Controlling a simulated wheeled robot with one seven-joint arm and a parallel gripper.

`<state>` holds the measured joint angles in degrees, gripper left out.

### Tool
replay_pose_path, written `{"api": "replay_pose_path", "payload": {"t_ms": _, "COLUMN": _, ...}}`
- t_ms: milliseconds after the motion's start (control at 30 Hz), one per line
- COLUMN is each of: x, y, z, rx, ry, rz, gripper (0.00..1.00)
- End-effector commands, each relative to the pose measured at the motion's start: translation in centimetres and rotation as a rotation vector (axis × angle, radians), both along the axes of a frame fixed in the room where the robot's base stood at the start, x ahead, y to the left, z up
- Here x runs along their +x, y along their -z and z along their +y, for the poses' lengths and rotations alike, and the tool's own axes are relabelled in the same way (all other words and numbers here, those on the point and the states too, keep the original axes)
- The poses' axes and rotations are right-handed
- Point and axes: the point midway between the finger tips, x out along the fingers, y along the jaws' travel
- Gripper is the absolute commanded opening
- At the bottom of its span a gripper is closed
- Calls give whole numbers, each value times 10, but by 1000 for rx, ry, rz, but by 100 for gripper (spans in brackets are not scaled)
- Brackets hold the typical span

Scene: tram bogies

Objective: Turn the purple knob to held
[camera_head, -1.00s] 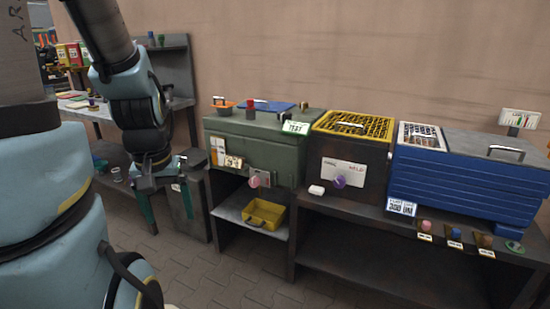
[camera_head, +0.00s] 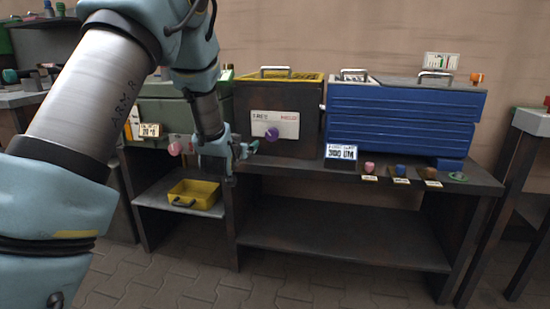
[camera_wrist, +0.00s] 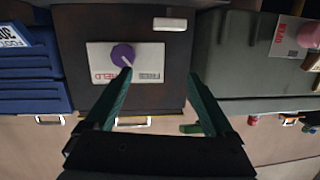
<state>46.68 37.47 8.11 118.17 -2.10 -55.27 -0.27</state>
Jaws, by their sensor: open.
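The purple knob (camera_head: 271,134) sits on a white label plate (camera_head: 288,122) on the front of the dark box (camera_head: 250,95). In the wrist view the knob (camera_wrist: 122,55) shows upside down, with a pale pointer mark slanting toward the side of the plate with the dark FREE lettering; the red HELD lettering is on the other side. My gripper (camera_wrist: 158,77) is open and empty. In the head view my gripper (camera_head: 243,150) is left of the knob. Contact cannot be told.
A green box with a pink knob (camera_head: 175,148) stands left, and a blue ribbed box (camera_head: 400,120) right, on the same bench. A white block (camera_wrist: 170,24) lies near the plate. A yellow tray (camera_head: 193,193) sits on the lower shelf. Small coloured knobs line the bench's right front edge.

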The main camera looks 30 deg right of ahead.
Motion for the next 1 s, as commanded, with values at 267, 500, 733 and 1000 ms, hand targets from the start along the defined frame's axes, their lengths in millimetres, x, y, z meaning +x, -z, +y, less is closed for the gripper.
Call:
{"api": "replay_pose_path", "payload": {"t_ms": 267, "x": -21, "y": 21, "z": -59, "rx": -94, "ry": 94, "rz": -144, "gripper": 88}}
{"api": "replay_pose_path", "payload": {"t_ms": 500, "x": -1, "y": 19, "z": -78, "rx": -99, "ry": 97, "rz": -149, "gripper": 88}}
{"api": "replay_pose_path", "payload": {"t_ms": 733, "x": 31, "y": 20, "z": -108, "rx": -97, "ry": 96, "rz": -148, "gripper": 88}}
{"api": "replay_pose_path", "payload": {"t_ms": 1000, "x": 54, "y": 20, "z": -128, "rx": -96, "ry": 95, "rz": -146, "gripper": 88}}
